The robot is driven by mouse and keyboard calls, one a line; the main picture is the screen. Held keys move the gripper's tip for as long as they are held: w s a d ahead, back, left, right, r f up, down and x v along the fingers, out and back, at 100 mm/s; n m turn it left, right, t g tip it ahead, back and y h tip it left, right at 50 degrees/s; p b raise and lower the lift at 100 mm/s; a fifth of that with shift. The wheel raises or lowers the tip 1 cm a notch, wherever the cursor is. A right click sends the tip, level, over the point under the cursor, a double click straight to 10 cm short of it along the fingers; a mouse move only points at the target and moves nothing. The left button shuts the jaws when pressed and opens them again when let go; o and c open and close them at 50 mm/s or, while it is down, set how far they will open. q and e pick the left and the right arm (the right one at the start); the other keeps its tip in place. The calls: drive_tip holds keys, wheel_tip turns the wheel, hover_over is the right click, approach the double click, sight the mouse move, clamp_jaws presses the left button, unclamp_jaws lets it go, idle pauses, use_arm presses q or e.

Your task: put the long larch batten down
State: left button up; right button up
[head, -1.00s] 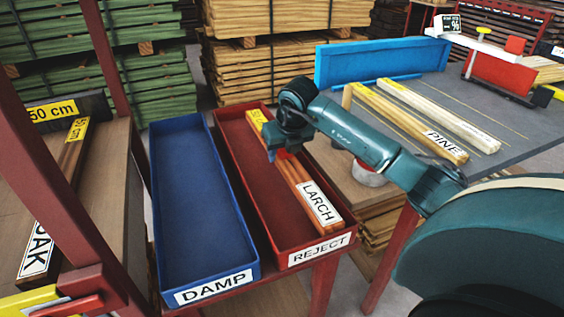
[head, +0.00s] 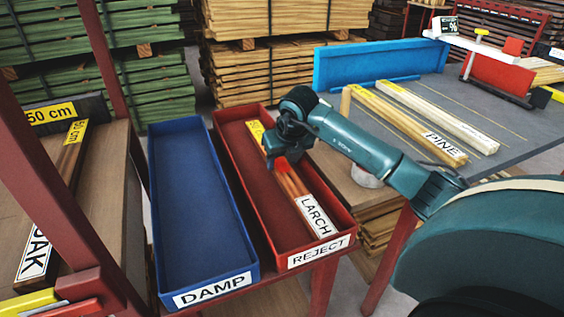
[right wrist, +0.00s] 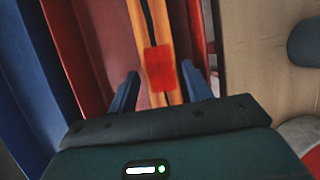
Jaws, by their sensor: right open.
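The long larch batten (head: 295,190), orange-brown with a yellow end and a white LARCH label, lies lengthwise in the red REJECT tray (head: 228,170). Its labelled end is inside the tray's near wall. My right gripper (head: 281,168) is over the batten's middle. In the right wrist view my right gripper (right wrist: 160,76) is open, with one blue finger on each side of the batten (right wrist: 152,25) and gaps beside it. A red patch (right wrist: 160,68) shows on the batten between the fingers. My left gripper is not in view.
The empty blue DAMP tray (head: 195,200) stands directly left of the red one. An oak batten (head: 40,240) lies on the bench at left. Pine battens (head: 405,125) lie on the grey table (head: 500,120) at right. A red post crosses the left foreground.

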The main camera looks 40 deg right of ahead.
use_arm(q)
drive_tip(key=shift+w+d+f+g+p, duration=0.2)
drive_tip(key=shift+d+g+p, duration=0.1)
drive_tip(key=shift+p, duration=0.1)
use_arm(e)
drive_tip(key=v, duration=0.9)
drive_tip(key=shift+s+r, duration=0.25)
drive_tip(key=shift+r, duration=0.1)
